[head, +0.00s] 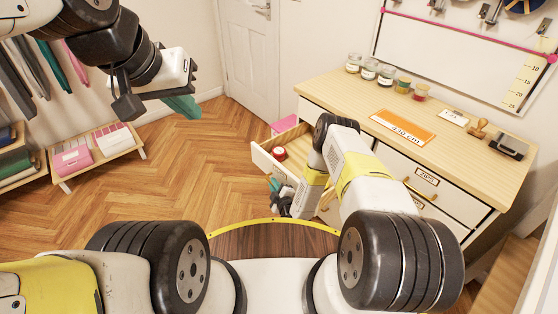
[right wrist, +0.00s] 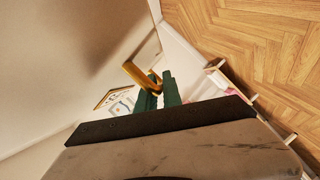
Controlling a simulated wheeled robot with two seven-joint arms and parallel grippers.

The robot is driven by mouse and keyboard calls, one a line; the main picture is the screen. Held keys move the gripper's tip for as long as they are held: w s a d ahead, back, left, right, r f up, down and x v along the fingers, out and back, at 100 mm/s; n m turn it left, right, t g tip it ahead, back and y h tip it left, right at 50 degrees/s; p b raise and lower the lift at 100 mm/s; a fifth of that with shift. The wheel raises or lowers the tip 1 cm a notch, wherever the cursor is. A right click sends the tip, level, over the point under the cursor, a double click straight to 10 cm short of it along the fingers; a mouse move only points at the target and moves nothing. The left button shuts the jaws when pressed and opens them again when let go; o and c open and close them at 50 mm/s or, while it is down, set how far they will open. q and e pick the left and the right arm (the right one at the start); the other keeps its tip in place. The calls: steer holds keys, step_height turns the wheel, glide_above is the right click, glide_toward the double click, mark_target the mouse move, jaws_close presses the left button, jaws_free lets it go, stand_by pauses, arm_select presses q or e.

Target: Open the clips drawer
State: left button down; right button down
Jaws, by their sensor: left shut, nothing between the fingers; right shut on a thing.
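A drawer with a white front (head: 270,166) at the near left of the wooden-topped cabinet (head: 440,93) stands pulled out, with a round red thing (head: 279,153) inside. My right gripper (head: 275,185) is at this drawer's front. In the right wrist view its green fingers (right wrist: 158,92) are shut on a brass handle (right wrist: 139,74). A framed label (right wrist: 117,101) sits beside the handle; its writing is too small to read. My right arm hides part of the cabinet front. My left gripper (head: 178,104) is shut and empty, raised over the floor at the left, away from the cabinet.
Other closed drawers with labels (head: 427,175) lie right of my arm. A low shelf with pink boxes (head: 73,160) is at the left. The wooden floor (head: 190,165) between is clear.

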steer(key=shift+s+a, duration=0.15)
steer(key=shift+s, duration=0.05)
steer(key=c, duration=1.8)
jaws_free()
steer(key=v, duration=0.7)
steer(key=shift+s, duration=0.35)
steer(key=shift+s, duration=0.1)
